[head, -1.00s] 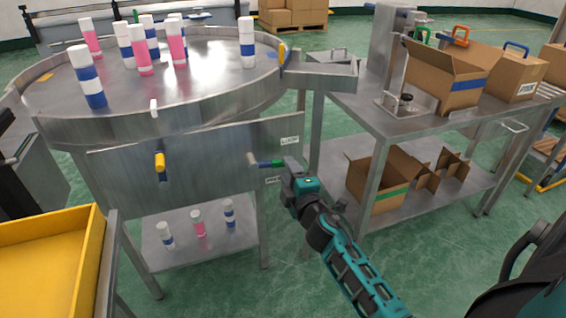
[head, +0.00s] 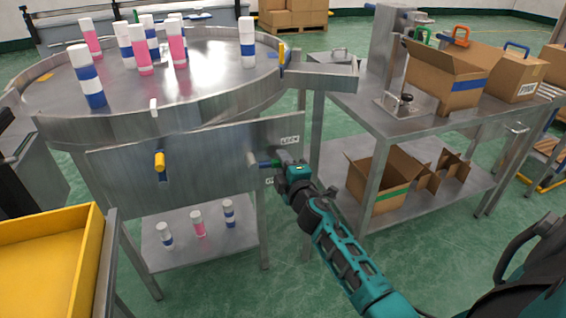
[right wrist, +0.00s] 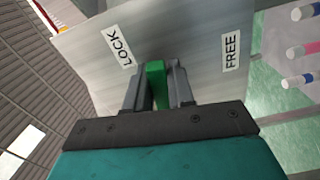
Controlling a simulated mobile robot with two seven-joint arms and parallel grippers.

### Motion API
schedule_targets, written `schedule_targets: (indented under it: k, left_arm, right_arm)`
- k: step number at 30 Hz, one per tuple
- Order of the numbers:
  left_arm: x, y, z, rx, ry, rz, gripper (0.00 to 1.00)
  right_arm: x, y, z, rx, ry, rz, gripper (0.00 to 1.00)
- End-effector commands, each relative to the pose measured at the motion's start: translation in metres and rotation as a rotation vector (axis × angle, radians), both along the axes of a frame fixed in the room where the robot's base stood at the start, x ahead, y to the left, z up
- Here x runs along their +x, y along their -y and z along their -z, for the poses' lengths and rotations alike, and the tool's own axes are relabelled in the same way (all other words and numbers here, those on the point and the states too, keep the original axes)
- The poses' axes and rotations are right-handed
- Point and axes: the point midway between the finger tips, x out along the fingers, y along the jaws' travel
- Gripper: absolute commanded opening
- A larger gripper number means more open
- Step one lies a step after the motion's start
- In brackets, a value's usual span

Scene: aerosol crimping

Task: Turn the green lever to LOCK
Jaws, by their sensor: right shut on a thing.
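The green lever (head: 266,164) sits on the steel front panel (head: 215,160) below the round table. It points right, roughly level, between the LOCK label (head: 290,140) above and the FREE label (head: 269,181) below, which is partly hidden by my gripper. My right gripper (head: 282,164) is shut on the lever's outer part. In the right wrist view the green lever (right wrist: 155,85) stands between my two grey fingers, with the LOCK label (right wrist: 112,50) to its left and the FREE label (right wrist: 231,52) to its right. My left gripper is not in view.
A yellow-handled lever (head: 160,162) is on the same panel, to the left. Several cans stand on the round table (head: 210,80) and on its lower shelf (head: 185,248). A steel bench (head: 350,100) with open cartons is at right. A yellow bin (head: 50,265) is at left.

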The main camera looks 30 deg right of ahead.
Motion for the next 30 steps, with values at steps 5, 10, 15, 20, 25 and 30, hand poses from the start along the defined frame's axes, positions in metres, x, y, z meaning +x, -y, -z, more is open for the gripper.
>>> schedule_targets:
  k: [5, 10, 15, 20, 25, 30]
  left_arm:
    - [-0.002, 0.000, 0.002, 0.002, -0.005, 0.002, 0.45]
    - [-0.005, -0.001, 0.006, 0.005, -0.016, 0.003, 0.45]
    - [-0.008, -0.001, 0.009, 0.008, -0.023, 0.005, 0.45]
    - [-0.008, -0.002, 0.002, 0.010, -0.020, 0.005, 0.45]
    - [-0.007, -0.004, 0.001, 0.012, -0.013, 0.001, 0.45]
    - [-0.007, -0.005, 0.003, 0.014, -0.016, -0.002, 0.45]
  right_arm:
    - [0.000, 0.000, 0.000, 0.000, 0.000, 0.000, 0.00]
    - [0.000, 0.000, 0.000, 0.000, 0.000, 0.000, 0.00]
    - [0.000, 0.000, 0.000, 0.000, 0.000, 0.000, 0.00]
    - [0.000, 0.001, -0.008, -0.073, -0.017, -0.001, 0.00]
    - [0.000, 0.001, -0.013, -0.155, -0.038, 0.000, 0.00]
    - [0.000, 0.001, -0.012, -0.160, -0.039, 0.000, 0.00]
